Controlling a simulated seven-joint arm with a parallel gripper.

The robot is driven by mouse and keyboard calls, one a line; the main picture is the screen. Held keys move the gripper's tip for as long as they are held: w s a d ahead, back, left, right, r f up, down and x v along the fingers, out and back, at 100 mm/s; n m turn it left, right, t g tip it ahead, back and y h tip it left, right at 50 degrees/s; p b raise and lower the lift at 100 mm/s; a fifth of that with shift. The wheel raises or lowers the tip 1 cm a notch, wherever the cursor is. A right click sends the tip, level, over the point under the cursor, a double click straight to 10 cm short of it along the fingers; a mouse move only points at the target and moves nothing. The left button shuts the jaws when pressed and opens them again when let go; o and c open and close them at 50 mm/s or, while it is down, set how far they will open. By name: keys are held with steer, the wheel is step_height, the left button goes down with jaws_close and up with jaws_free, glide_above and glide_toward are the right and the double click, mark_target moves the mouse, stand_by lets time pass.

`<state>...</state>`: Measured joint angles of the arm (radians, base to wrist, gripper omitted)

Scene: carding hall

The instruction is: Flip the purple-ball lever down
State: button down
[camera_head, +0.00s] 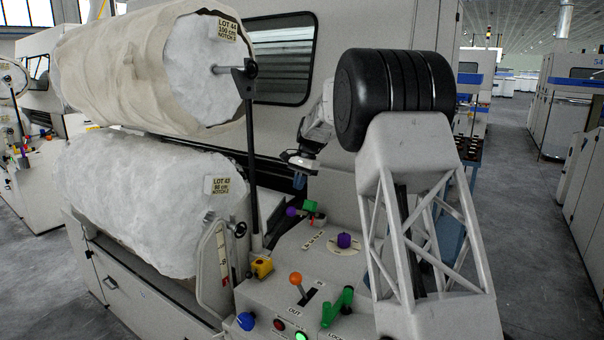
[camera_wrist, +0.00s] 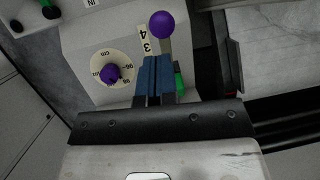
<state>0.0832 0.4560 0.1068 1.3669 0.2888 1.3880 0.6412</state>
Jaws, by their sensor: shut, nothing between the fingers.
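The purple-ball lever (camera_head: 291,211) stands at the far end of the grey control panel. In the wrist view its purple ball (camera_wrist: 161,24) shows just beyond my fingertips, beside a label reading 3 and 4. My gripper (camera_head: 299,181) is above and close to the ball in the head view. Its blue fingers (camera_wrist: 155,75) are together, with nothing held. I see a gap between fingers and ball in the wrist view.
A purple dial knob (camera_head: 344,240) on a round scale sits nearer on the panel; it also shows in the wrist view (camera_wrist: 110,73). A green part (camera_head: 309,206) is close beside the lever. An orange-ball lever (camera_head: 295,278) and green handle (camera_head: 340,305) stand in front. Large wrapped rolls (camera_head: 150,195) fill the left.

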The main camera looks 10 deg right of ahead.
steer(key=shift+x, duration=3.15)
steer(key=shift+f, duration=0.1)
steer(key=shift+s+a+f+t+h, duration=0.2)
steer(key=shift+s+a+f+h, duration=0.05)
steer(key=shift+f, duration=0.2)
steer(key=shift+s+a+f+t+h, duration=0.2)
steer(key=shift+s+a+f+h, duration=0.1)
steer(key=shift+f, duration=0.15)
step_height(320, 180, down, 10)
steer(key=s+a+t+h, duration=0.2)
steer(key=shift+s, duration=0.2)
steer(key=shift+a, duration=0.1)
steer(key=shift+s, duration=0.1)
glide_toward(292, 208)
steer(key=s+a+f, duration=0.3)
steer(key=shift+s+f+t, duration=0.3)
steer(key=shift+s+f, duration=0.1)
